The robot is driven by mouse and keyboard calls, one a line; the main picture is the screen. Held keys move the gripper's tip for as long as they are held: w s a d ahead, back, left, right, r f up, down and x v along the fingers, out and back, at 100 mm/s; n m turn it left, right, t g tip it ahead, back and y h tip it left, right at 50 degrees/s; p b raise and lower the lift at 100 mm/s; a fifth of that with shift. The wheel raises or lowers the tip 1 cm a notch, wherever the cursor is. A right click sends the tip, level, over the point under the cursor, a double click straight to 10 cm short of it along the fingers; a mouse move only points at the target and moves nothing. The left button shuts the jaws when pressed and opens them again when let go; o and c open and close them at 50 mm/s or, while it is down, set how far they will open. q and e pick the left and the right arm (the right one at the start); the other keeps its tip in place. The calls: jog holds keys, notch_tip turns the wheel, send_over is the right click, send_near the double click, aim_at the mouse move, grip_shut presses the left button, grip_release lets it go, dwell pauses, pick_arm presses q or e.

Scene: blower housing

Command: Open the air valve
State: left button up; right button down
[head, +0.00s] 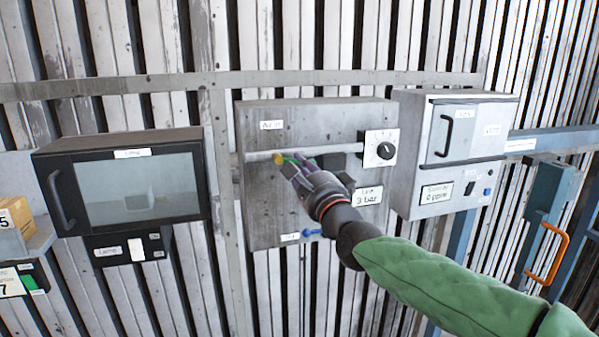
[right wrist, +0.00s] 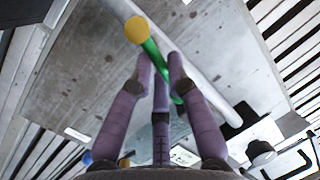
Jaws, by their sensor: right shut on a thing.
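The air valve shows as a green lever (right wrist: 152,55) with a round yellow end (right wrist: 136,31), in front of a pale horizontal pipe (head: 335,150) on the grey panel labelled Air in. In the head view the yellow end (head: 278,158) shows just left of my right fingers. My right gripper (head: 294,163) is shut on the green lever. In the right wrist view the purple fingers (right wrist: 160,68) close around the lever, which slants roughly along the pipe. The lever's far end is partly hidden by the fingers. My left gripper is not in view.
A black rotary dial (head: 384,150) and a 3 bar label (head: 368,195) sit right of the lever. A blue knob (head: 311,232) is below. A dark windowed box (head: 130,185) stands left, a grey cabinet (head: 455,150) right. An orange handle (head: 550,255) is far right.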

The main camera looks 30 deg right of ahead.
jog(key=n+b, duration=0.1)
jog(key=b, duration=0.1)
jog(key=r+n+b, duration=0.1)
jog(key=n, duration=0.1)
jog(key=shift+d+n+y+b, duration=0.1)
jog(key=shift+n+y+b, duration=0.2)
jog(key=shift+y+b, duration=0.1)
jog(key=c, duration=1.5)
grip_release()
jog(key=shift+o, duration=0.2)
jog(key=v, duration=1.2)
jog(key=shift+r, duration=0.2)
